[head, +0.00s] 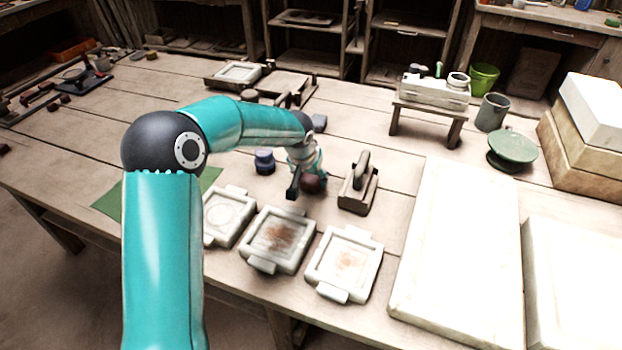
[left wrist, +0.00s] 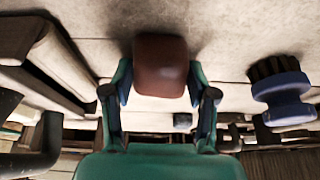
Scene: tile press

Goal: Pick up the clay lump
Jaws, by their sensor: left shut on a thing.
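The clay lump (left wrist: 160,66) is a reddish-brown rounded block. In the left wrist view it sits between the two fingers of my left gripper (left wrist: 160,88), which is shut on it. In the head view the clay lump (head: 311,184) shows dark brown beside the fingers of my left gripper (head: 306,178), over the table behind the white molds. I cannot tell whether it touches the table. My right gripper is not in view.
Three white square molds (head: 347,262) lie along the front of the table. A wooden block with a handle (head: 358,190) stands just right of the gripper, and a blue round brush (head: 264,162) just left; the brush also shows in the left wrist view (left wrist: 284,92). Large white slabs (head: 462,250) lie at right.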

